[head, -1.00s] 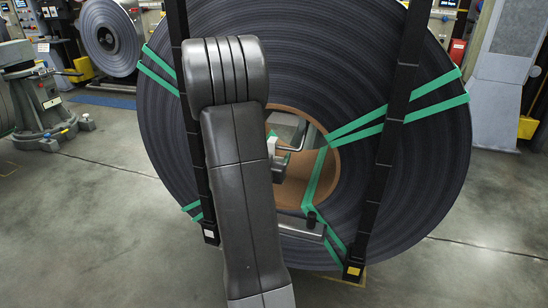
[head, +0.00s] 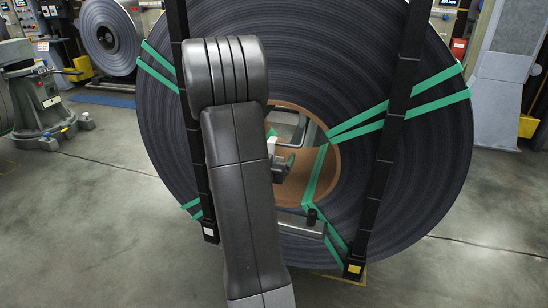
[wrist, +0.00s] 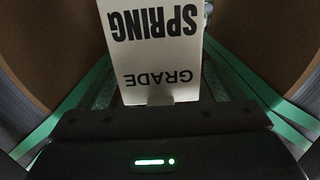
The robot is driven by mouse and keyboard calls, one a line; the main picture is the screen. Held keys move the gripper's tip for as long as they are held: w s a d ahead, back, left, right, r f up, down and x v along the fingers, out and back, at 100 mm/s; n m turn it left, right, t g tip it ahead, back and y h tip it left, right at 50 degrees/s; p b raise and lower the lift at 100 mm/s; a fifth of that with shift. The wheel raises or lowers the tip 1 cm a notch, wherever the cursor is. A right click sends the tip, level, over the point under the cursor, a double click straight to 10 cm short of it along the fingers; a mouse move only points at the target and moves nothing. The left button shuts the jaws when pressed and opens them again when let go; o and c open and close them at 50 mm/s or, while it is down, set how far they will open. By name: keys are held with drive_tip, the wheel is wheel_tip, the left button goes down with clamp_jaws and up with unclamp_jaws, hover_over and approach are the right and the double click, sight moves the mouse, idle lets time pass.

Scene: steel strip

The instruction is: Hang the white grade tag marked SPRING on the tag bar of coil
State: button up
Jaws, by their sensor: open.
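The white tag (wrist: 150,45), printed SPRING and GRADE, shows upside down in the wrist view, in front of my gripper (wrist: 160,108). The jaws are open, with the tag's lower edge close to them; I cannot tell whether they touch it. In the head view my gripper (head: 287,163) is partly hidden by my arm, in front of the coil's eye. A small white patch (head: 271,146) beside it may be the tag. A thin bent grey bar (head: 302,130) shows in the eye of the dark steel coil (head: 400,190). I cannot tell whether the tag hangs on it.
Green straps (head: 440,103) cross the coil's face. Two black uprights (head: 388,150) stand before it. A grey bar with a black knob (head: 311,216) sticks out below the eye. Clear floor (head: 470,270) lies at right; a grey machine (head: 40,100) stands left.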

drive_tip(key=v, duration=1.3)
drive_tip(key=shift+s+p, duration=0.35)
drive_tip(key=shift+p, duration=0.1)
drive_tip(key=shift+w+a, duration=0.1)
drive_tip(key=x, duration=1.3)
drive_tip(key=shift+w+r, duration=0.2)
drive_tip(key=shift+w, duration=0.05)
drive_tip(key=shift+b, duration=0.3)
